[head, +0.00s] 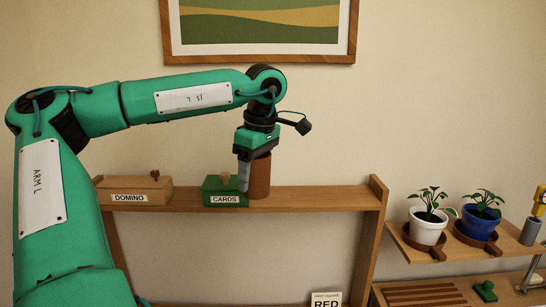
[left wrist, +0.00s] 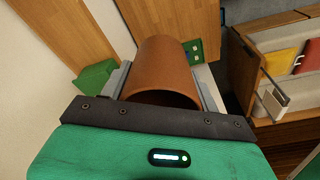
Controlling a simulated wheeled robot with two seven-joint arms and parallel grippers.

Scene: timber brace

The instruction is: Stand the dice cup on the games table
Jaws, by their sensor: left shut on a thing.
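The dice cup, a brown cylinder (head: 261,176), is at the wall shelf (head: 310,199), just right of the green cards box. My left gripper (head: 248,178) comes down from above and is shut on the cup. In the left wrist view the cup (left wrist: 163,65) sits between the two grey fingers, its open rim towards the camera. In the head view the cup looks upright; whether its base touches the shelf I cannot tell. I cannot pick out the games table for sure. My right gripper is not in view.
A wooden domino box (head: 135,191) and the green cards box (head: 224,192) stand on the shelf, left of the cup. The shelf right of the cup is clear up to its end post (head: 378,192). A white pot (head: 427,226) and a blue pot (head: 479,222) stand further right.

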